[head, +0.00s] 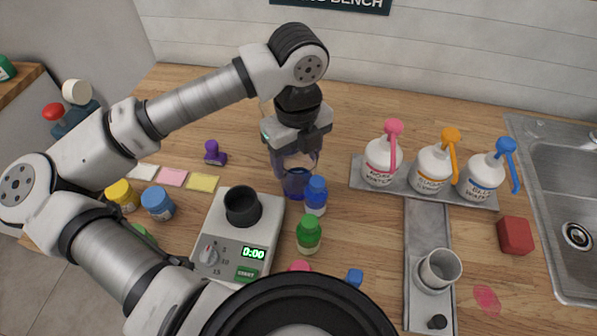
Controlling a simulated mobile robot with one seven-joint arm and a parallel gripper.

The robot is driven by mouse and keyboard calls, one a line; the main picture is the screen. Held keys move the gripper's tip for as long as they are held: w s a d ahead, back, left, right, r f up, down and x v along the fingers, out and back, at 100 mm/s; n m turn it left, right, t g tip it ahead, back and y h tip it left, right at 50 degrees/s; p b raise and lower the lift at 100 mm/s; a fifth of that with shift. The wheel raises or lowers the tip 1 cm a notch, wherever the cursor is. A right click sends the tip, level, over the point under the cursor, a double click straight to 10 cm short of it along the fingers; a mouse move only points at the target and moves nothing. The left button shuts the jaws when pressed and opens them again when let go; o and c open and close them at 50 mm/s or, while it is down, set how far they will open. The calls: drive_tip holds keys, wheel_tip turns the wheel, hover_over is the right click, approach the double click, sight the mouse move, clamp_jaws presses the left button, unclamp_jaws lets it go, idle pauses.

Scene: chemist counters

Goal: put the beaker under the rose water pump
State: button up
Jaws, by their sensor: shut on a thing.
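A clear glass beaker (296,184) with blue-violet contents at its bottom stands or hangs upright in the middle of the bench. My gripper (294,156) points down and is shut on its upper part. Gripper and arm hide part of the rim, and I cannot tell whether its base touches the wood. The rose water bottle (379,163) with its pink pump (393,135) stands to the right of my gripper. It is the leftmost of three pump bottles on a grey stand (360,181).
The orange (433,167) and blue (482,176) pump bottles stand right of the rose one. A blue-capped bottle (316,194) and a green one (308,234) stand close by the beaker. A scale (215,228) bears a dark cup (242,206). A grey cup (440,268) stands front right.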

drive_tip(key=shift+c, duration=0.6)
drive_tip(key=shift+r, duration=0.15)
drive_tip(key=shift+r, duration=0.65)
wheel_tip(320, 180, up, 26)
drive_tip(key=b, duration=0.1)
drive_tip(key=shift+r+b, duration=0.15)
drive_tip(key=shift+b, duration=0.15)
